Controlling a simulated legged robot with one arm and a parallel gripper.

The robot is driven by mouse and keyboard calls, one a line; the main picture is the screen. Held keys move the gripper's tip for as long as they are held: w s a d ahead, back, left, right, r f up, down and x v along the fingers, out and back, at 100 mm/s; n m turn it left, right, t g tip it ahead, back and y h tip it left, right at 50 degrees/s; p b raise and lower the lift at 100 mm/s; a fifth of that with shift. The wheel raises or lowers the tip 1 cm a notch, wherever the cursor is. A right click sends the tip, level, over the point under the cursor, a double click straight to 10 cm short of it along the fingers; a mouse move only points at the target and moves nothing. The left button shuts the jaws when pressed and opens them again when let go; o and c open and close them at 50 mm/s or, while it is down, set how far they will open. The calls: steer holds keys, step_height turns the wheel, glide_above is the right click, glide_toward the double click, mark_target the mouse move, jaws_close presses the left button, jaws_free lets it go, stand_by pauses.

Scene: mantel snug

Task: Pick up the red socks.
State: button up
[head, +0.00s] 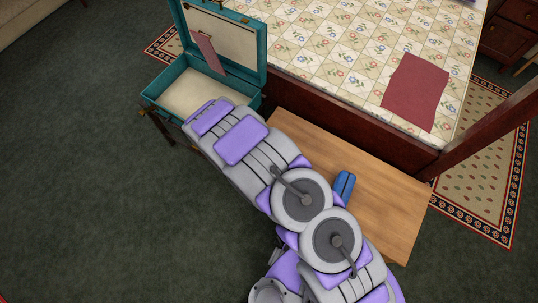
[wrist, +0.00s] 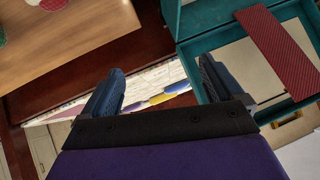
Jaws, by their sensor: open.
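No thing shows clearly as red socks. A small dark red thing (wrist: 53,4) lies on the wooden bench at the top left of the wrist view, cut off by the frame edge; it may be the socks, but I cannot tell. My gripper (wrist: 160,88) is open, its two dark blue fingers apart with nothing held between them. It is away from that red thing. In the head view my arm covers part of the bench (head: 395,205), and my gripper cannot be made out.
An open teal suitcase (head: 258,70) stands beside the bed, with a reddish strip (head: 207,52) across it. A red cloth (head: 415,92) lies on the floral quilt (head: 330,45). A blue object (head: 344,186) is on the bench. Dark carpet (head: 90,200) at left is clear.

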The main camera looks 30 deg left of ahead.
steer(key=s+d+f+t+h, duration=0.2)
steer(key=s+d+f, duration=0.3)
steer(key=s+f, duration=0.25)
steer(key=s+d+f+t+h, duration=0.1)
steer(key=s+d+f+t, duration=0.1)
steer(key=s+d+f, duration=0.5)
steer(key=x, duration=0.3)
steer(key=a+b+x, duration=0.1)
steer(key=x, duration=0.2)
steer(key=b+x, duration=0.1)
steer(key=x, duration=0.3)
steer(key=shift+a+r, duration=0.15)
steer(key=shift+a, duration=0.25)
steer(key=shift+b+x, duration=1)
steer(key=shift+x, duration=1.95)
steer(key=shift+w+r, duration=0.1)
steer(key=shift+r, duration=0.05)
steer(key=shift+c, duration=0.3)
steer(key=c, duration=1)
steer(key=shift+r, duration=0.15)
